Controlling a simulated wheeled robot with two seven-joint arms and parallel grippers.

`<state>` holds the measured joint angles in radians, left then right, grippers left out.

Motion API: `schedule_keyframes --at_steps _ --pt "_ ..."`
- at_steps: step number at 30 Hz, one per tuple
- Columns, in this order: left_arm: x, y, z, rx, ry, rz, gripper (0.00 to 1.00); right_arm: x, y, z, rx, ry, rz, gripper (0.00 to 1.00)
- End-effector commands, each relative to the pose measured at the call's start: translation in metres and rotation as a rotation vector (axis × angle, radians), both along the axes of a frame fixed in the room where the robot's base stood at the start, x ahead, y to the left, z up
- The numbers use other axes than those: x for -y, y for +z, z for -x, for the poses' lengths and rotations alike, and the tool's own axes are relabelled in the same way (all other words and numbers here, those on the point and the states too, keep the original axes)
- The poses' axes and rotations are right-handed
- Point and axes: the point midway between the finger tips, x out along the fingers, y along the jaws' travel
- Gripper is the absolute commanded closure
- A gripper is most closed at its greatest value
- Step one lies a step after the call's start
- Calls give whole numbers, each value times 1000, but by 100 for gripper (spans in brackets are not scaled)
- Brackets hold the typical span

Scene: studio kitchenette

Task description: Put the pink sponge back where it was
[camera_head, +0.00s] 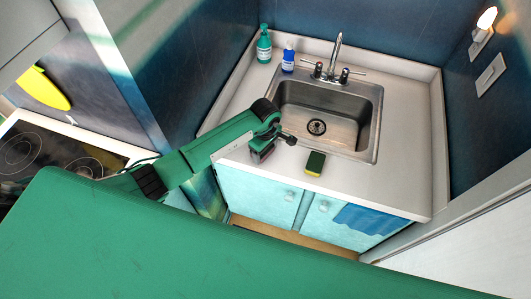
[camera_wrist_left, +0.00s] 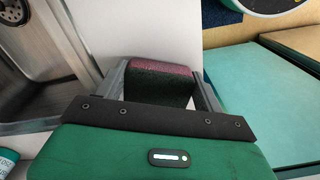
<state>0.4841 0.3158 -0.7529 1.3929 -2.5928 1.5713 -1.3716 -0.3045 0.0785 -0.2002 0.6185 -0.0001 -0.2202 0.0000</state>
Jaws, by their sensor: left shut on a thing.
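The pink sponge, with a dark green side and a pink-maroon edge, is between the fingers of my left gripper (camera_wrist_left: 160,76) in the left wrist view (camera_wrist_left: 158,85). In the head view, my left gripper (camera_head: 275,144) is over the front edge of the counter, left of the sink's front corner. The sponge (camera_head: 262,154) shows there as a small dark, pinkish block under the gripper, partly hidden by it. I cannot tell whether it touches the counter. My right gripper is in neither view.
A yellow and green sponge (camera_head: 315,163) lies on the counter (camera_head: 375,183) just right of my gripper. The sink (camera_head: 325,110) is behind it. A green bottle (camera_head: 264,45) and a blue bottle (camera_head: 288,58) stand at the back left. The counter's front right is clear.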

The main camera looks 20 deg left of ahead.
Motion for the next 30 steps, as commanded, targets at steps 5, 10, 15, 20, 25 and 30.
schedule_keyframes --at_steps 5,10,15,20,25,30 --pt "0 -2 -1 1 -1 0 49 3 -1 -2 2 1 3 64" --pt "0 -5 -1 1 -1 0 49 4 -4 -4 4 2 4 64" --pt "0 -5 0 1 -1 0 13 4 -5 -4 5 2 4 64" --pt "0 -5 0 1 -1 0 9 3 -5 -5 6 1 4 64" --pt "0 -4 0 1 -1 0 9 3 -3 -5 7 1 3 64" --pt "0 8 -2 4 -2 0 9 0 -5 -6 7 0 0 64"
